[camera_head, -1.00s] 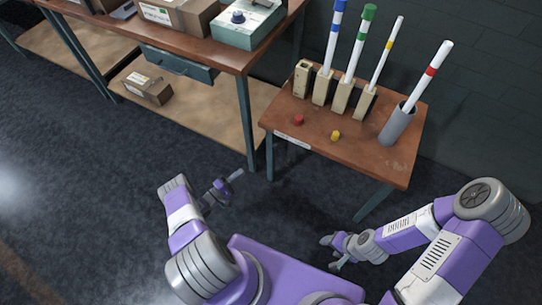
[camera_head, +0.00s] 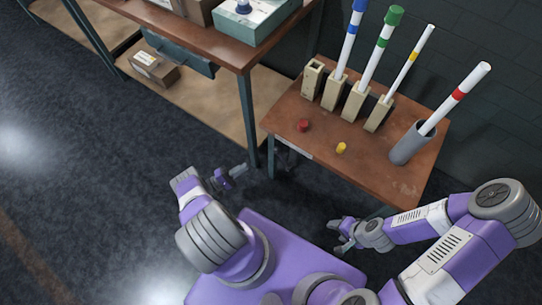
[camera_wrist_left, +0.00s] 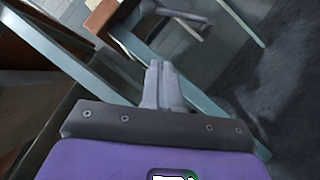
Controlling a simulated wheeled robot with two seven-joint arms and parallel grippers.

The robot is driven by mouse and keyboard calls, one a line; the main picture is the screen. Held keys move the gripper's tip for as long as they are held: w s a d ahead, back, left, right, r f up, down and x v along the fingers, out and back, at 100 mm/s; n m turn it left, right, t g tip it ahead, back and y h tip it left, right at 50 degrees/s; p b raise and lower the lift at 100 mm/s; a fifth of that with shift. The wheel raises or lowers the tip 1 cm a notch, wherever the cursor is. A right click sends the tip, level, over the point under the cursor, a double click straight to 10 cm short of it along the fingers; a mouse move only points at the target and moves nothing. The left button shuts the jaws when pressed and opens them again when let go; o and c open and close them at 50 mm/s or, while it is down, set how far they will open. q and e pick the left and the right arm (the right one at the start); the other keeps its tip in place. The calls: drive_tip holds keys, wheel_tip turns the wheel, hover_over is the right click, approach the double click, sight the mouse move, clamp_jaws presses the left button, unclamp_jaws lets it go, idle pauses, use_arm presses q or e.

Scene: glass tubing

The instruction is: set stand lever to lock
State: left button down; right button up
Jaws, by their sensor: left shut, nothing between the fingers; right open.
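I cannot make out a stand lever in these views. Tan upright holders (camera_head: 332,90) stand in a row on the small brown table (camera_head: 300,108), several with glass tubes in them. My left gripper (camera_head: 241,169) is low in front of the benches, near a table leg and apart from the holders. In the left wrist view its fingers (camera_wrist_left: 161,84) are together and empty. My right gripper (camera_head: 341,239) is open and empty, low in front of the small table.
A grey cylinder (camera_head: 406,146) on the small table holds a leaning red-banded tube (camera_head: 458,95). A red cap (camera_head: 303,125) and a yellow cap (camera_head: 341,147) lie in front of the holders. A teal box (camera_head: 250,24) with a blue knob sits on the left bench (camera_head: 225,56).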

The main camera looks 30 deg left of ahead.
sight(282, 159)
use_arm(q)
drive_tip(key=s+d+r+x, duration=0.1)
drive_tip(key=x, duration=1.2)
drive_tip(key=shift+s+d, duration=0.3)
drive_tip(key=shift+d, duration=0.05)
drive_tip(key=shift+r, duration=0.1)
